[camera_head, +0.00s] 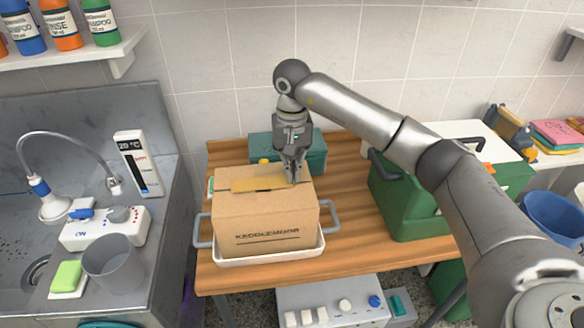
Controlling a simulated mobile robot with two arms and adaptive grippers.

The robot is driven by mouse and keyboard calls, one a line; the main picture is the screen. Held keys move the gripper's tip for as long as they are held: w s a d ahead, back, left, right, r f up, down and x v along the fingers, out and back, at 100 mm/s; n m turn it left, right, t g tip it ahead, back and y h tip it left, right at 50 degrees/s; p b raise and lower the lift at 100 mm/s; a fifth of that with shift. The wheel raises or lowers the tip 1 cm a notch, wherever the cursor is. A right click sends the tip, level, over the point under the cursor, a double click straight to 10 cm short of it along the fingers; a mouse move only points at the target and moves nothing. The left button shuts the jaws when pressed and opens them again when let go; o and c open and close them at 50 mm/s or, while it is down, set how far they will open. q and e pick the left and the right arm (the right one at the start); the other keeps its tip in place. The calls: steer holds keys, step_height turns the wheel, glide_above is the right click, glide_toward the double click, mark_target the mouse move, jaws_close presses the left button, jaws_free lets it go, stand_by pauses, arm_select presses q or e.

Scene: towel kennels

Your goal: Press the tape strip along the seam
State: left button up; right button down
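A brown cardboard box (265,216) marked KEDDLEMOOR stands upright in a white tray (268,258) with grey side handles on the wooden table. A yellowish tape strip (256,184) lies across the box top along the seam, from near the left side toward the right. My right gripper (293,180) points down at the right end of the strip. Its fingers look closed together, with nothing visible between them. The tips are at or just above the top; exact contact cannot be told. The fingers hide part of the strip's right end. My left gripper is out of view.
A teal case (314,154) stands behind the box. A green container (400,205) stands to the right, below my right arm. A sink counter with a grey cup (114,265) and green sponge (67,275) is at left. Bare table (350,215) lies right of the tray.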

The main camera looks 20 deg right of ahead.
stand_by(0.5)
steer(key=shift+f+b, duration=0.5)
steer(key=shift+f, duration=0.05)
stand_by(0.6)
steer(key=c, duration=1.6)
jaws_free()
steer(key=shift+o, duration=0.3)
steer(key=o, duration=0.5)
steer(key=shift+o, duration=0.2)
